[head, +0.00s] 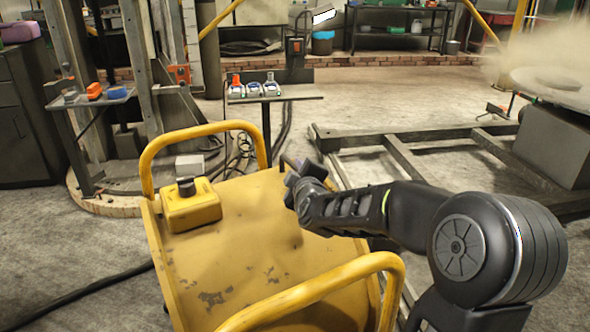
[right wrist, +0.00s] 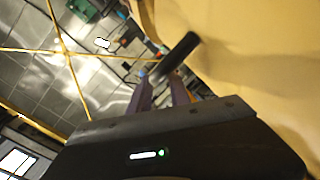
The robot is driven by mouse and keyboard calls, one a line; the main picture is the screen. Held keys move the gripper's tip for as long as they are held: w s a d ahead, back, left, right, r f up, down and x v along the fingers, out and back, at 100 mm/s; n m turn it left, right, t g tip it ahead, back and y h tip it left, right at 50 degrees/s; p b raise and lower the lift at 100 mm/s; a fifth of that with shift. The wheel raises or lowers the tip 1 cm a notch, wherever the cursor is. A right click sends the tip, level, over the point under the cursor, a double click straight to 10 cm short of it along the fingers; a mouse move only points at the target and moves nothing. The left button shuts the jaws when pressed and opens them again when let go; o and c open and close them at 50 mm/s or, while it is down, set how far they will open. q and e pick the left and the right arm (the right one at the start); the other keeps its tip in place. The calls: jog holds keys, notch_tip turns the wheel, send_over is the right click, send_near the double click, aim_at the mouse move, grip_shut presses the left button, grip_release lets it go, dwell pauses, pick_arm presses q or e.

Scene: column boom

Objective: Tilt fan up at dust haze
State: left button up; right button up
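I cannot make out a fan for certain in either view. A pale dust haze (head: 545,52) hangs at the upper right of the head view, over a grey machine with a round top (head: 560,88). My right gripper (head: 298,172) is above the far right part of a yellow cart (head: 265,240). In the right wrist view its two purplish fingers (right wrist: 163,90) stand apart. A short dark cylinder (right wrist: 180,55) shows beyond their tips, in front of a yellow surface; I cannot tell whether they touch it. My left gripper is out of view.
A yellow box with a black knob (head: 192,205) sits on the cart's left side. The cart has raised yellow rails (head: 205,128). Behind stands a small shelf with several small devices (head: 290,97). A low steel frame (head: 400,150) lies right. A black cable (head: 80,292) crosses the floor.

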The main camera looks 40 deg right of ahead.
jog(key=shift+x, duration=1.5)
jog(key=shift+c, duration=0.4)
grip_shut()
jog(key=shift+f, duration=0.1)
